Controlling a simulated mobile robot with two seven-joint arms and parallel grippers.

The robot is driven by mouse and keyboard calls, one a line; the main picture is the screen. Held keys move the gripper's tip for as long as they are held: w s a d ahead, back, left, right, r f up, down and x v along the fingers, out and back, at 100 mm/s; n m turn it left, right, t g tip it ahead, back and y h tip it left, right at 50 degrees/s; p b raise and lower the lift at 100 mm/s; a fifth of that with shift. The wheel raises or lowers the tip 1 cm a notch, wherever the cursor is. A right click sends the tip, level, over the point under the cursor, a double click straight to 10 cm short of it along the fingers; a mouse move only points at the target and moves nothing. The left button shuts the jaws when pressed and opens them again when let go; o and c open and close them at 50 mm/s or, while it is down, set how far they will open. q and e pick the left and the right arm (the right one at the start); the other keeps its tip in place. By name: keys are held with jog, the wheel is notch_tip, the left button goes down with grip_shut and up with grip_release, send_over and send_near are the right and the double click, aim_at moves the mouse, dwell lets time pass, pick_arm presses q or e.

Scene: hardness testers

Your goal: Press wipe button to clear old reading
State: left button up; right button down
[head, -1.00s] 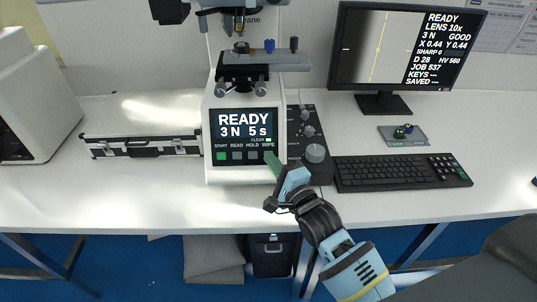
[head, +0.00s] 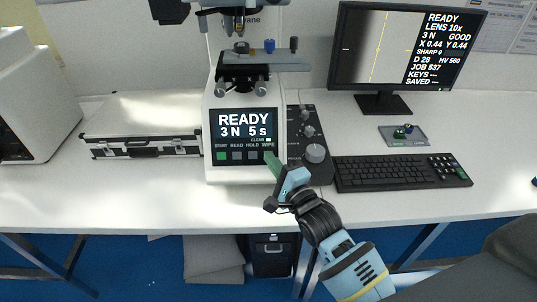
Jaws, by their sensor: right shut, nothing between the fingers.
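The hardness tester (head: 243,175) stands on the bench, its front screen (head: 243,124) reading READY, 3 N, 5 s, with a small CLEAR label. A row of buttons labelled START, READ, HOLD and WIPE sits below the screen. The START button (head: 222,156) is green; READ and HOLD are grey. The WIPE button is hidden behind the fingertips of my right gripper (head: 271,160), which is shut and empty. The green tips are at the WIPE button's place; I cannot tell whether they touch it. My left gripper is not in view.
A monitor (head: 381,45) stands at the back right, showing READY and HV 560. A keyboard (head: 400,172) lies before it, and a black knob panel (head: 310,130) stands right of the tester. A silver case (head: 143,122) lies at left. The bench front (head: 110,200) is clear.

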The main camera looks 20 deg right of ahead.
jog(key=shift+w, duration=0.1)
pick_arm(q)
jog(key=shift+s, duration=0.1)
pick_arm(e)
jog(key=shift+w+d+f, duration=0.1)
jog(key=shift+w+f, duration=0.1)
jog(key=shift+w, duration=0.05)
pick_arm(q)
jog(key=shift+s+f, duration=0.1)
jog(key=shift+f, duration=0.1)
pick_arm(e)
jog(key=shift+w+f, duration=0.15)
jog(key=shift+w, duration=0.1)
dwell(0.7)
dwell(0.3)
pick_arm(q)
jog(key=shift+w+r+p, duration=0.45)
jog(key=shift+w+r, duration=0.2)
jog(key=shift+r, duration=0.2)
pick_arm(e)
jog(key=shift+s+r, duration=0.45)
jog(key=shift+s, duration=0.15)
